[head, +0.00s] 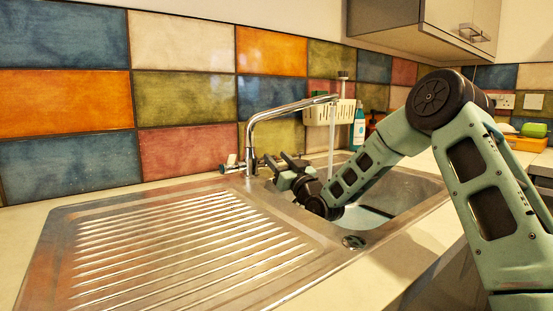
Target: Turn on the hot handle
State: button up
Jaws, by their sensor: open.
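The chrome tap (290,108) rises behind the sink, its spout reaching right over the basin. A thin pale stream, which looks like water, falls from the spout end. One small tap handle (232,162) shows at the left of the tap base, with a bluish mark. A second handle on the right side of the base is not clearly visible; my gripper covers that area. My gripper (277,160) is open, just right of the tap base, with its dark fingers pointing toward the tap. I cannot tell whether it touches anything.
The steel sink basin (420,188) lies under my arm, with the ribbed drainboard (180,245) free at left. A cream caddy (328,112) and a blue bottle (359,125) are behind. A wall cupboard (440,30) hangs above right.

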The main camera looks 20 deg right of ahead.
aim_at(280, 161)
jog(key=v, duration=0.6)
dwell(0.3)
